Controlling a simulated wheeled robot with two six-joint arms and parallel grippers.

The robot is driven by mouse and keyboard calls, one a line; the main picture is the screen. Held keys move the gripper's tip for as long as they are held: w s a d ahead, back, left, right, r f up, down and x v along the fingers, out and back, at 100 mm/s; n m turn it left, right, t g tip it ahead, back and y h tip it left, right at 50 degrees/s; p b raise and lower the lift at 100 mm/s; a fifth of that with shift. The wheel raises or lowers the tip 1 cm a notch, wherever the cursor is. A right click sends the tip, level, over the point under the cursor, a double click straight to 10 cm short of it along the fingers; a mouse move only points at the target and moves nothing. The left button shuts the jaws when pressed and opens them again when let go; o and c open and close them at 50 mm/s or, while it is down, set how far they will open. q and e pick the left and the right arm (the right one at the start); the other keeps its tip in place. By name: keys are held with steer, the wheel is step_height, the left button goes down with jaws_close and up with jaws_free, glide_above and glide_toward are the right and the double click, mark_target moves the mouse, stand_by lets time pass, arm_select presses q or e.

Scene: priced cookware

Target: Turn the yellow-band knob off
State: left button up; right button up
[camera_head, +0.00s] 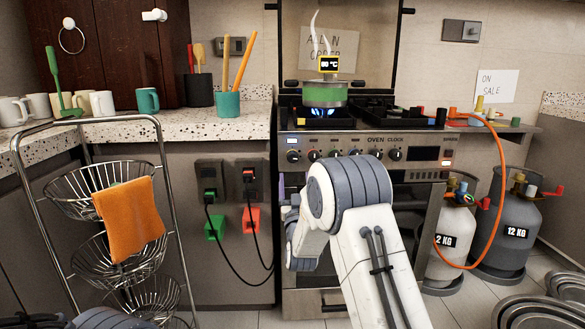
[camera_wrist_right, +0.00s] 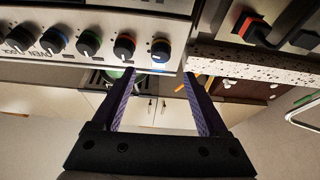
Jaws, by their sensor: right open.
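A row of dark stove knobs runs along the steel front panel (camera_head: 420,141) under the hob. In the right wrist view the end knob (camera_wrist_right: 160,50) lies just beyond and between the fingertips of my right gripper (camera_wrist_right: 159,74), apart from them, with a bluish glow beside it. A neighbouring knob (camera_wrist_right: 124,47) sits beside the other fingertip. My left gripper is out of view.
A green pot (camera_head: 324,94) steams over a blue flame on the hob. Gas cylinders (camera_head: 507,225) with an orange hose (camera_head: 501,170) stand right. A wire basket rack (camera_head: 160,170) with an orange towel (camera_head: 130,217) stands left. Plugs with cables (camera_head: 210,197) hang beside the stove.

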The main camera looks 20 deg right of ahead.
mark_target(293, 159)
steer(key=b+x, duration=0.1)
steer(key=x, duration=0.7)
steer(key=shift+w+r, duration=0.1)
steer(key=shift+w, duration=0.25)
jaws_close()
